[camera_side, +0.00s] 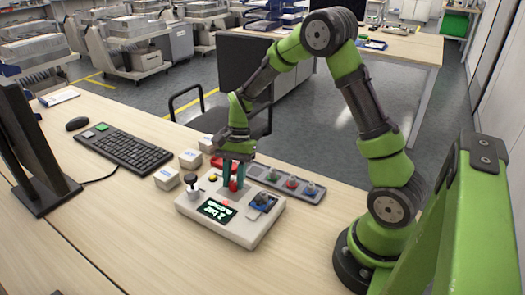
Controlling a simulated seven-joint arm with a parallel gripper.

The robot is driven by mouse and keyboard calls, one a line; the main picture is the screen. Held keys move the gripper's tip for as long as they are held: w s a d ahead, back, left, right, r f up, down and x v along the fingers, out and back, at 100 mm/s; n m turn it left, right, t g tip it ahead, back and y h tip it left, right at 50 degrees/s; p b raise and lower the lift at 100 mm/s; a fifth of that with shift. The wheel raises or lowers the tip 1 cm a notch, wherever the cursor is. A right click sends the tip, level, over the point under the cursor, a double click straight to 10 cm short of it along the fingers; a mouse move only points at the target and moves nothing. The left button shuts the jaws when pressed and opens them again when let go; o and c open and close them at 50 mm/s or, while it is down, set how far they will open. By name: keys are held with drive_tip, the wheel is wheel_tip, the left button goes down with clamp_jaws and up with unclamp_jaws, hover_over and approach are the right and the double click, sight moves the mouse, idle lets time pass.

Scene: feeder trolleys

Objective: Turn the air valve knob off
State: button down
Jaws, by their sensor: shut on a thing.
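A light grey control box (245,232) sits on the wooden table, with a lit display (216,210) on its top. My gripper (234,184) points straight down over the back part of the box. It is shut on a red part, which looks like the air valve knob (233,186). The fingers hide most of this knob, so its turn angle cannot be told. A blue piece with a small knob (262,201) is to the right of the gripper, and a black-topped lever (190,180) is to the left.
A grey strip with several coloured knobs (290,183) lies behind the box. Small white boxes (167,178), a keyboard (124,151), a mouse (77,124) and a monitor (30,150) are to the left. The table front is clear.

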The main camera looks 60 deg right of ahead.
drive_tip(key=n, duration=0.2)
drive_tip(key=n+g, duration=0.1)
drive_tip(key=n, duration=0.1)
drive_tip(key=shift+w+a+n+g+h, duration=0.1)
drive_tip(key=shift+n+g+h, duration=0.2)
drive_tip(key=n, duration=0.2)
drive_tip(key=n+g+h, duration=0.1)
drive_tip(key=n, duration=0.1)
drive_tip(key=shift+w+n+h, duration=0.1)
drive_tip(key=shift+n+h, duration=0.2)
drive_tip(key=c, duration=0.8)
unclamp_jaws()
drive_tip(key=shift+c, duration=0.2)
drive_tip(key=v, duration=1.7)
drive_tip(key=shift+w+a+f, duration=0.1)
